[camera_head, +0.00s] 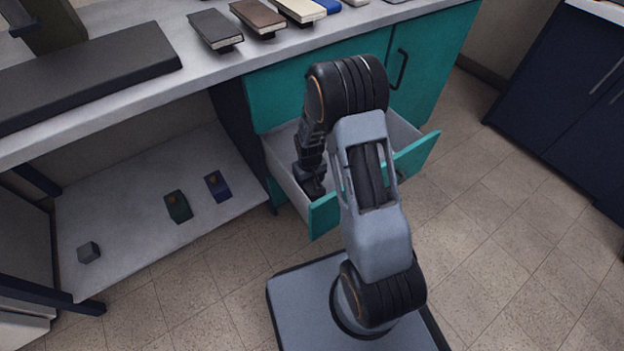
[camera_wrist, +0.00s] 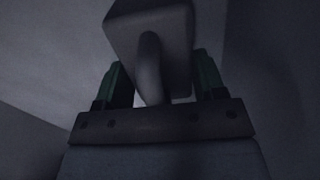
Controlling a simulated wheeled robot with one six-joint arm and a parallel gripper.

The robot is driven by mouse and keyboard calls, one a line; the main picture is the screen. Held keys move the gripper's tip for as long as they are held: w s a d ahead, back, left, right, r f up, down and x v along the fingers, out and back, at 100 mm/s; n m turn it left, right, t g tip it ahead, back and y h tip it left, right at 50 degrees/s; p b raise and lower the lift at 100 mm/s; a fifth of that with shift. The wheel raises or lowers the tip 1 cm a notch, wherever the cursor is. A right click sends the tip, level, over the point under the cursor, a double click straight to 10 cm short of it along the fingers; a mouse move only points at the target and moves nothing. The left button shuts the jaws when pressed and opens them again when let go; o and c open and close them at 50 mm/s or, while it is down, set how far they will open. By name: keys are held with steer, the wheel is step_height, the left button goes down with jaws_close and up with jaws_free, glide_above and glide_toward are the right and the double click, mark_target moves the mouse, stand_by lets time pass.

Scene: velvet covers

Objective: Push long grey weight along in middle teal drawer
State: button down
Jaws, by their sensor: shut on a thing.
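The teal drawer (camera_head: 324,215) is pulled open, with pale grey inner walls. My gripper (camera_head: 312,186) reaches down inside it, near its left side. In the wrist view, my gripper (camera_wrist: 157,80) has its dark green fingers on either side of a curved handle on a grey weight (camera_wrist: 150,22), and it is shut on this weight. The block part of the weight lies beyond the fingertips. Its far end is out of the frame, so its full length cannot be told. In the head view my arm hides the weight and much of the drawer's inside.
A grey counter (camera_head: 215,65) with several book-like items runs above the drawer. A closed teal door (camera_head: 428,60) with a black handle is at right.

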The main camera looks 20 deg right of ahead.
steer(key=shift+a, duration=0.1)
steer(key=shift+c, duration=0.7)
jaws_free()
step_height(320, 180, up, 14)
steer(key=p, duration=0.5)
steer(key=shift+p, duration=0.3)
steer(key=s+r+t+p, duration=0.1)
steer(key=s+r+p, duration=0.4)
steer(key=r+p, duration=0.5)
steer(key=s+a+r+m+t+p, duration=0.1)
steer(key=s+r+p, duration=0.4)
steer(key=r, duration=1.7)
steer(key=s+r+t+p, duration=0.1)
steer(key=s+r+p, duration=0.4)
steer(key=r+p, duration=1)
steer(key=shift+s+a+r+m+t, duration=0.2)
steer(key=shift+s+r+m+t, duration=0.1)
steer(key=shift+r, duration=0.55)
